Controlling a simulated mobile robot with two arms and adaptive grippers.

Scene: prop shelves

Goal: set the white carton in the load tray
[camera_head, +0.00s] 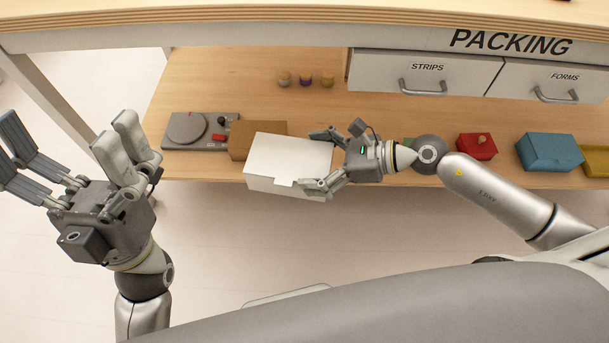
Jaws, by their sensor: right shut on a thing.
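The white carton (287,160) is held by my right gripper (316,160), whose fingers are shut on its right end. The carton is at the front edge of the wooden shelf and overlaps it in the view; I cannot tell whether it touches the shelf. My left gripper (64,138) is at the left, off the shelf, with its fingers spread open and empty. I cannot make out for certain which thing is the load tray.
Behind the carton are a brown box (250,136) and a grey device with a round plate (189,129). To the right stand a red box (477,146), a blue box (547,151) and a yellow container (597,161). Drawers (428,79) hang above. Small pegs (306,80) stand behind.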

